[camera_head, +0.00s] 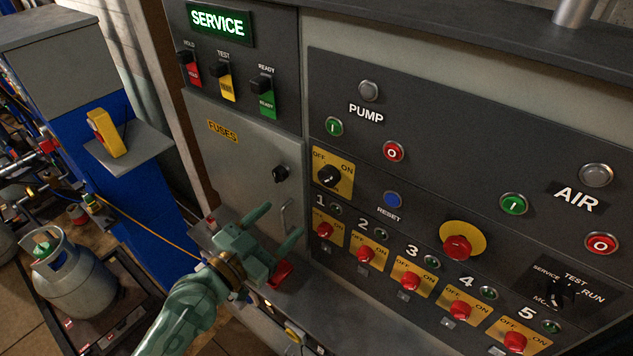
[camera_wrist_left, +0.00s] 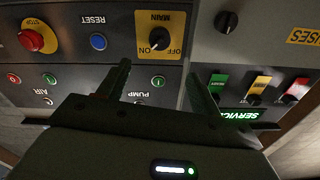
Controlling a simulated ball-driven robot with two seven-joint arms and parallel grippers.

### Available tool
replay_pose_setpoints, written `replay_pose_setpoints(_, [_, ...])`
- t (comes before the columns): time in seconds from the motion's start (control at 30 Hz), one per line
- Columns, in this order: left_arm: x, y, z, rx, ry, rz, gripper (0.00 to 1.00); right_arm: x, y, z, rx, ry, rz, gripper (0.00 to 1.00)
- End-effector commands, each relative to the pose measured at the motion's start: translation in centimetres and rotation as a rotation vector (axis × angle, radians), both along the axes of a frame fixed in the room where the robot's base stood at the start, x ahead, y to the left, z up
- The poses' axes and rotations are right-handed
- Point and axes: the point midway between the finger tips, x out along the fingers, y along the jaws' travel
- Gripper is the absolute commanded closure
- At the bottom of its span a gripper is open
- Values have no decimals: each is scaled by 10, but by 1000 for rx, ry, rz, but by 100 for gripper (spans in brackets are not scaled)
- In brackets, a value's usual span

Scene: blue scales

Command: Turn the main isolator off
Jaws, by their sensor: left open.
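The main isolator (camera_head: 329,178) is a black rotary knob on a yellow plate marked OFF and ON, on the dark control panel below the PUMP buttons. In the left wrist view, which is upside down, the isolator (camera_wrist_left: 160,36) carries the label MAIN, and its knob appears to point to ON. My left gripper (camera_head: 282,223) is open and empty, below and left of the isolator, apart from it. In the left wrist view the two fingers (camera_wrist_left: 157,68) stand apart with the isolator beyond and between them. My right gripper is not in view.
A blue reset button (camera_head: 392,200) and red emergency stop (camera_head: 457,246) lie right of the isolator. Several red breakers (camera_head: 324,230) run below it. The fuses door (camera_head: 245,165) with a black knob is at left. A ledge (camera_head: 350,320) juts out below.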

Motion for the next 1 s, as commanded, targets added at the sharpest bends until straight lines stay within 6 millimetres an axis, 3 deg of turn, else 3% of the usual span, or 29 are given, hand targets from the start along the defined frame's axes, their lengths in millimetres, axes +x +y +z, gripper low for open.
replay_pose_setpoints(0.3, [66,-49,2,-4,2,0,35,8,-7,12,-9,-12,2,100])
replay_pose_setpoints(0.5, [95,-69,1,-2,1,1,35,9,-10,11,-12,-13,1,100])
replay_pose_setpoints(0.7, [107,-77,1,-1,0,1,35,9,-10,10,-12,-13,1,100])
replay_pose_setpoints(0.97, [107,-78,0,0,1,1,35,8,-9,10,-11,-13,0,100])
replay_pose_setpoints(1.0, [107,-78,0,0,1,1,47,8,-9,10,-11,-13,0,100])
